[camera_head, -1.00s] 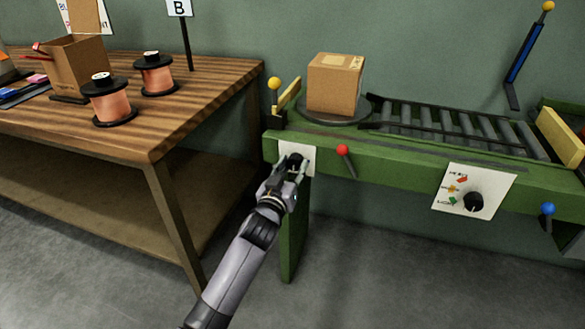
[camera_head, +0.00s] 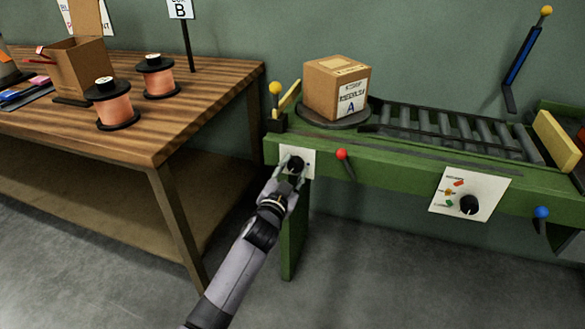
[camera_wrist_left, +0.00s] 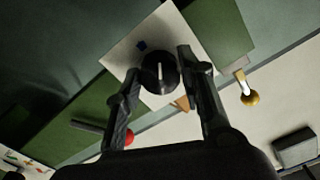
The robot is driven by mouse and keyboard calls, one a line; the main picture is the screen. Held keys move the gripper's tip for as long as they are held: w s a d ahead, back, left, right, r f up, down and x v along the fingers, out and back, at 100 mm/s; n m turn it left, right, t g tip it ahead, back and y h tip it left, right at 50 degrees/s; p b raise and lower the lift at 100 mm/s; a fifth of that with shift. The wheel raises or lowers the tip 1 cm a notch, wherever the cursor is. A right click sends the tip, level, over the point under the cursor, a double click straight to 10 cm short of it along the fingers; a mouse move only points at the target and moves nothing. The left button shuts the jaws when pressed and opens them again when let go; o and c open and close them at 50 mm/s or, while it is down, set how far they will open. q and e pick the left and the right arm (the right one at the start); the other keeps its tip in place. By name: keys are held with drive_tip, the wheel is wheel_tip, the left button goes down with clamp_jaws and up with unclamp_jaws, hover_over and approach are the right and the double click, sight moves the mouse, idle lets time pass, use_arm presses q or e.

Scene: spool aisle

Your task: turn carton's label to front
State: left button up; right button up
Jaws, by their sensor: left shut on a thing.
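The carton (camera_head: 336,88) stands on a round dark turntable (camera_head: 322,121) at the left end of the green conveyor. Its white label, marked "A", shows on its right-hand visible face, angled toward the front right. My left gripper (camera_head: 292,170) is at the black knob (camera_head: 296,164) on the white plate at the conveyor's front left. In the left wrist view the fingers stand on either side of the knob (camera_wrist_left: 160,74), which has a white pointer line. The left gripper is shut on the knob. My right gripper is not in view.
A red-knobbed lever (camera_head: 342,155) is just right of the plate, and a yellow-knobbed post (camera_head: 275,90) stands beside the turntable. A second dial (camera_head: 468,204) is further right. The wooden table (camera_head: 150,140) with copper spools (camera_head: 113,104) stands at left.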

use_arm(q)
drive_tip(key=m, duration=0.2)
drive_tip(key=shift+m, duration=0.4)
drive_tip(key=m, duration=0.2)
drive_tip(key=shift+m+p, duration=0.4)
drive_tip(key=m, duration=0.4)
drive_tip(key=shift+m, duration=0.4)
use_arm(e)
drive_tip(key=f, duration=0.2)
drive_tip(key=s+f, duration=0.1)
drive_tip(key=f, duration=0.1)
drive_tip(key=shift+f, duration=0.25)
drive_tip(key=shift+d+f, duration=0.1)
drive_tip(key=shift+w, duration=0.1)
